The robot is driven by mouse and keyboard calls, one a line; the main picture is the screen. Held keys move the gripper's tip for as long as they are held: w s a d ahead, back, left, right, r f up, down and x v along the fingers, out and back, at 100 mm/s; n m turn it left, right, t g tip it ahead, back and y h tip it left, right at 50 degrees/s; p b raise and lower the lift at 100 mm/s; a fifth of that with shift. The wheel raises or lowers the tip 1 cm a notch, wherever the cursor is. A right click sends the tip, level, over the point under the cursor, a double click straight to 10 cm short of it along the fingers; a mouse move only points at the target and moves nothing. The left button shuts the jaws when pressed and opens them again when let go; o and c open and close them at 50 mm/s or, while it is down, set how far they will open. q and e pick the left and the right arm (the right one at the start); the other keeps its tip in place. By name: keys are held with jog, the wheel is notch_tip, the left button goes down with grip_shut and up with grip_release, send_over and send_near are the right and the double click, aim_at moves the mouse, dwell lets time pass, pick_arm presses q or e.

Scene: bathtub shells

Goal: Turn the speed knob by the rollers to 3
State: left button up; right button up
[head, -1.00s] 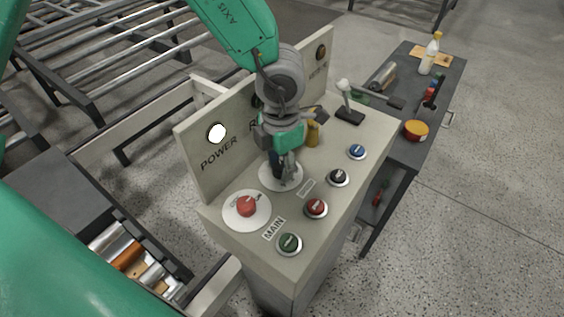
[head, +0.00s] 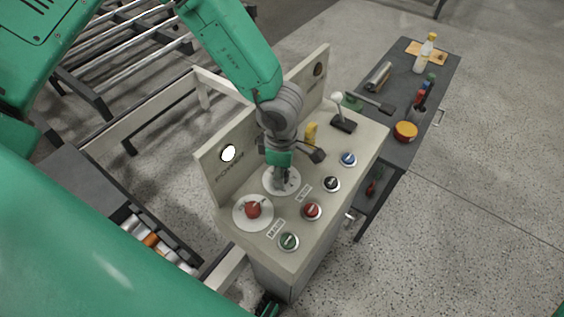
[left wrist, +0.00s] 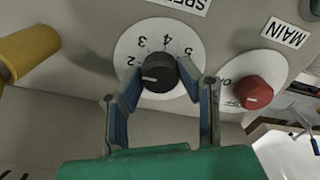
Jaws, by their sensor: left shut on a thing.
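The black speed knob (left wrist: 159,73) sits on a white round dial (left wrist: 136,44) with numbers around it. Its white pointer mark faces left in the left wrist view, just below the printed 2; the 3 is further around, up and to the right. My left gripper (left wrist: 160,85) is shut on the knob, one finger on each side. In the head view, my left gripper (head: 281,184) comes down over the dial (head: 293,187) and hides most of the knob. My right gripper is not in view.
A red knob (head: 253,209) on its own dial stands close beside. Green, red, black and blue buttons (head: 348,159) line the console's front edge. A yellow part (head: 311,132) and a lever (head: 341,115) stand behind.

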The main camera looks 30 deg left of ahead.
pick_arm(q)
jog(key=m, duration=0.2)
jog(key=shift+w+r+m, duration=0.15)
jog(key=shift+w+m, duration=0.1)
jog(key=shift+m, duration=0.15)
jog(key=m, duration=0.5)
jog(key=shift+w+m, duration=0.1)
jog(key=shift+m, duration=0.3)
jog(key=o, duration=1.1)
jog(key=shift+o, duration=0.2)
